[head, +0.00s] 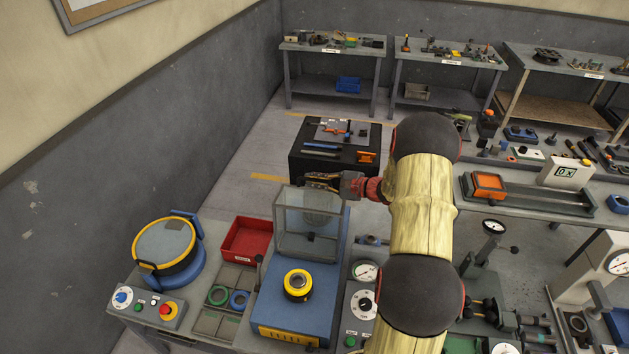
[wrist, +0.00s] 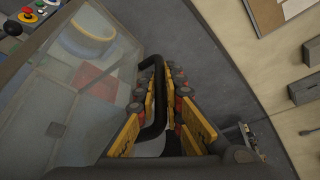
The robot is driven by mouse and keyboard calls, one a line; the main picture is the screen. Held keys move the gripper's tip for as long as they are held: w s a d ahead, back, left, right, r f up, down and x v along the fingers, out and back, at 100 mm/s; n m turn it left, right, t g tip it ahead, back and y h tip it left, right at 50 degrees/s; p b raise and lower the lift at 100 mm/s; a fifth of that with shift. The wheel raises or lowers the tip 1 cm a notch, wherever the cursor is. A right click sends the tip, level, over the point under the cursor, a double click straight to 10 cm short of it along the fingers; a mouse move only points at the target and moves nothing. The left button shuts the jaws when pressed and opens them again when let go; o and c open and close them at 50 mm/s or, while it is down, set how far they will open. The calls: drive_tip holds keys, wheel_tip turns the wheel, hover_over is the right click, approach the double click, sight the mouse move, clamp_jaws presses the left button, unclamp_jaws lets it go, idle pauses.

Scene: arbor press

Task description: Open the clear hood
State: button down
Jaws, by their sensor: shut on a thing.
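The clear hood (head: 291,229) is a see-through box with grey edges over the rear part of a blue press base (head: 337,262). A grey cylinder shows dimly behind its panes. My gripper (head: 322,181) is at the hood's top edge. In the wrist view the hood's clear panel (wrist: 100,95) fills the left side, tilted in the picture. A black bar handle (wrist: 157,112) runs between my gripper's yellow-padded fingers (wrist: 163,82), which are shut on it. The head view does not show the grip clearly.
A yellow-ringed round fixture (head: 298,284) sits on the base in front of the hood. A red tray (head: 247,239) and a round blue-and-yellow drum (head: 166,247) stand to the left. A black cart (head: 335,150) is behind.

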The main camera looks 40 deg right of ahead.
drive_tip(key=shift+s+a+b, duration=0.1)
drive_tip(key=shift+a+b, duration=0.05)
drive_tip(key=shift+b, duration=0.15)
idle(0.4)
drive_tip(key=shift+s+a+b, duration=0.2)
drive_tip(key=shift+b, duration=0.3)
drive_tip(key=shift+n+t, duration=0.3)
drive_tip(key=shift+n, duration=0.5)
drive_tip(key=s+a+r+b, duration=0.1)
drive_tip(key=b, duration=0.1)
drive_tip(key=s+a+r+b, duration=0.1)
drive_tip(key=a+b, duration=0.1)
drive_tip(key=shift+s+b, duration=0.3)
drive_tip(key=shift+s, duration=0.1)
drive_tip(key=c, duration=2.2)
unclamp_jaws()
drive_tip(key=shift+r, duration=0.1)
drive_tip(key=v, duration=1.2)
drive_tip(key=shift+a, duration=0.1)
